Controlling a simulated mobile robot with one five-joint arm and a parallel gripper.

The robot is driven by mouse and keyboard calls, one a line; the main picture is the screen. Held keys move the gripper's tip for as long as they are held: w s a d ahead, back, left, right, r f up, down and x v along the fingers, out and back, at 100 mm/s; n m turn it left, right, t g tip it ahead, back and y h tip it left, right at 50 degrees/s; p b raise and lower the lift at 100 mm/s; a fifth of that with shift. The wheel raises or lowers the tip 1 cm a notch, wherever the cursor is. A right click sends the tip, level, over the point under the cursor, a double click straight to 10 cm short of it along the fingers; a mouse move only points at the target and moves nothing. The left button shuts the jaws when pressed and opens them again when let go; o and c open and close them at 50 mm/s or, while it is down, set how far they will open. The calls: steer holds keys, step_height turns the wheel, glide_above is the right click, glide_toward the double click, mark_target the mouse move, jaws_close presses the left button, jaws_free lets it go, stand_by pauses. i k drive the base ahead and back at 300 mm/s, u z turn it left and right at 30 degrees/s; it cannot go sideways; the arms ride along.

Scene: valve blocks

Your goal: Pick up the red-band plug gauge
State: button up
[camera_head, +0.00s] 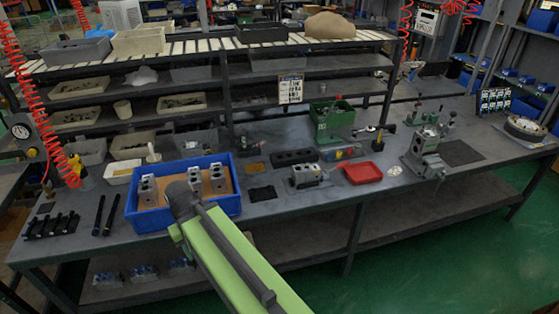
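Two slim dark rods (105,215) lie side by side on the bench, left of the blue bin; they look like plug gauges. I cannot make out a red band on either, so I cannot tell which is the red-band one. A dark rack-like row of short pieces (50,226) lies further left. My green arm reaches up from the bottom of the view. Its dark end covers part of the blue bin (150,217). No gripper fingers show, so their opening and anything in them are hidden.
Grey valve blocks (149,190) stand in the blue bin. A grey fixture block (307,176), a red tray (363,173), a green box (333,121) and a vise (425,150) stand to the right. Shelves with bins rise behind. A red coiled hose (62,160) hangs at the left.

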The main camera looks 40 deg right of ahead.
mark_target(254, 147)
steer(key=u, duration=0.1)
steer(key=k, duration=0.9)
steer(key=z, duration=0.8)
steer(key=i, duration=1)
steer(key=z, duration=0.05)
